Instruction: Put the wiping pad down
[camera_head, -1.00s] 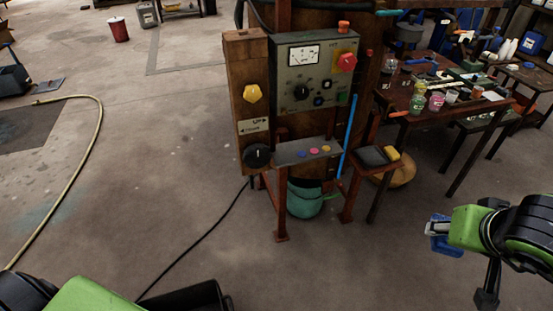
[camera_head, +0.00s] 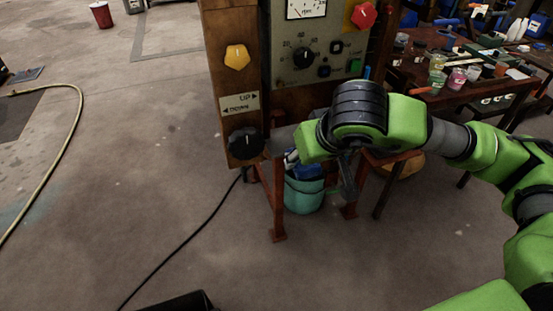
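My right arm reaches in from the right, and its wrist is in front of the control stand. The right gripper (camera_head: 296,156) is at the wrist's left end, low beside the large black knob (camera_head: 245,143). A blue piece (camera_head: 308,172), apparently the wiping pad, is at the gripper, above the teal bucket (camera_head: 304,194). The gripper appears shut on it, but the wrist hides most of the fingers. I cannot tell whether the pad touches the stand. The small side shelf and the button ledge are mostly covered by my arm. My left gripper is out of view.
The control panel (camera_head: 325,60) with its dial and knobs stands close behind my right wrist. A table (camera_head: 420,97) with jars and tools is at the right. A black cable (camera_head: 186,238) and a hose (camera_head: 62,155) lie on the floor. Open floor is at the left.

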